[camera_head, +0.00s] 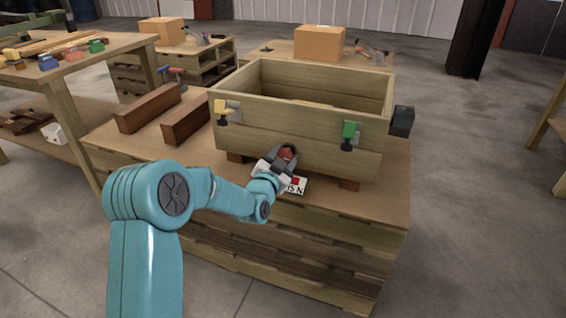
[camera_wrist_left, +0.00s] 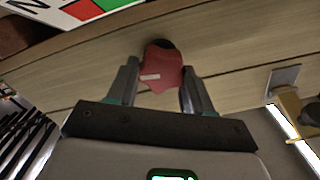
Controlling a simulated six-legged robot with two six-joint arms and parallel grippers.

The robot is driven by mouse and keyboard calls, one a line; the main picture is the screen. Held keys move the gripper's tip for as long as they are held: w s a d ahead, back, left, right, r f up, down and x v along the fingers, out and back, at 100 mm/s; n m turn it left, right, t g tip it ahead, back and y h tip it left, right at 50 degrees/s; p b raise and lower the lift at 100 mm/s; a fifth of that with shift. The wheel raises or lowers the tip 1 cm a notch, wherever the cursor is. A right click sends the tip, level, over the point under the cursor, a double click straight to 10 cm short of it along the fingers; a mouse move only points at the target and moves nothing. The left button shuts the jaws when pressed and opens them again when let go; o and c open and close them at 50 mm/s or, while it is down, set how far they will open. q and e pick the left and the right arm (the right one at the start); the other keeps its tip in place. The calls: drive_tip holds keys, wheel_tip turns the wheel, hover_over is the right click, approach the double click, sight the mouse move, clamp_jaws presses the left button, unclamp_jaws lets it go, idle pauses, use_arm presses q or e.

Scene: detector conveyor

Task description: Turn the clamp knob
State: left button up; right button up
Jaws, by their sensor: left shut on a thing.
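A red clamp knob (camera_head: 286,153) sits low on the front wall of a wooden crate (camera_head: 295,138), near its middle. My left gripper (camera_head: 281,160) reaches it from the front and is shut on it. In the left wrist view the red knob (camera_wrist_left: 162,70) lies between the two fingers of the left gripper (camera_wrist_left: 160,82), with a pale mark on its face. A yellow clamp (camera_head: 221,109) hangs at the crate's front left, and a green clamp (camera_head: 348,131) at its front right. My right gripper is not in view.
A white card with a red patch and "15 N" (camera_head: 298,187) is just below the gripper. Two brown wooden blocks (camera_head: 148,107) lie left of the crate on the workbench (camera_head: 362,202). A dark box (camera_head: 402,121) juts out at the crate's right. Other benches stand behind.

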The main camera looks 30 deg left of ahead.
use_arm(q)
drive_tip(key=shift+w+r+m, duration=0.1)
drive_tip(key=shift+r+m, duration=0.2)
drive_tip(key=shift+m, duration=0.2)
drive_tip(key=o, duration=1)
drive_tip(key=shift+o, duration=0.2)
drive_tip(key=shift+w+f, duration=0.1)
drive_tip(key=shift+f, duration=0.05)
drive_tip(key=shift+s, duration=0.2)
drive_tip(key=shift+s+d+f, duration=0.1)
drive_tip(key=shift+s, duration=0.15)
drive_tip(key=p+v, duration=0.1)
drive_tip(key=v, duration=1.4)
drive_tip(key=shift+s+d+p, duration=0.2)
drive_tip(key=shift+s+p, duration=0.1)
